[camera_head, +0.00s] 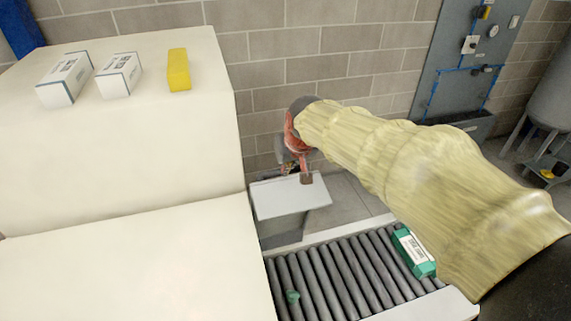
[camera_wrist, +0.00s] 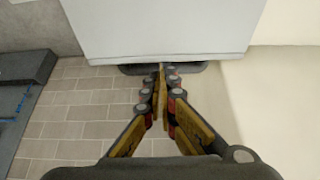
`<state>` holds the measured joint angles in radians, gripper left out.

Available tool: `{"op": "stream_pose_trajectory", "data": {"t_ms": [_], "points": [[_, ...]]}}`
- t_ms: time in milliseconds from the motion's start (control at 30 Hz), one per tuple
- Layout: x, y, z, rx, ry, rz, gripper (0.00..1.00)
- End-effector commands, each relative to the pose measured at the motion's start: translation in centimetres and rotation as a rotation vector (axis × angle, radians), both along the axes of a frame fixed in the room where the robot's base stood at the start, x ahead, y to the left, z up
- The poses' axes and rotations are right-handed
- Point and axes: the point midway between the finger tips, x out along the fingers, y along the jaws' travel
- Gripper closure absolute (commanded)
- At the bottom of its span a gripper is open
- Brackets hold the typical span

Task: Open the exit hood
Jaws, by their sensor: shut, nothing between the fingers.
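A white flap (camera_head: 283,201), which looks like the exit hood, juts from the right side of the big cream machine, above the roller conveyor. In the wrist view a white panel (camera_wrist: 170,30), which appears to be the same hood, fills the top, with a dark bar (camera_wrist: 190,69) along its lower edge. My gripper (camera_head: 305,178) is at the hood's far side in the head view. In the wrist view my gripper (camera_wrist: 162,70) is shut and empty, its fingertips overlapping the dark bar in the picture. I cannot tell whether they touch it.
The cream machine (camera_head: 110,170) fills the left, with two white boxes (camera_head: 64,79) (camera_head: 119,75) and a yellow block (camera_head: 178,70) on top. A green box (camera_head: 413,253) lies on the roller conveyor (camera_head: 335,275). A grey panel (camera_head: 455,75) stands at the back wall.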

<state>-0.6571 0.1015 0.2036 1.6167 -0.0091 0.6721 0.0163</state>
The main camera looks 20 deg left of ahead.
Motion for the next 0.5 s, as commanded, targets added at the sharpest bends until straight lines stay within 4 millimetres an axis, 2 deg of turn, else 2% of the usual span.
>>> {"op": "stream_pose_trajectory", "data": {"t_ms": [300,500], "points": [[-3.8,-2.8,-1.4,0.000,0.000,0.000,1.00],[-4.4,-3.3,-1.6,-0.002,0.002,0.000,1.00]]}}
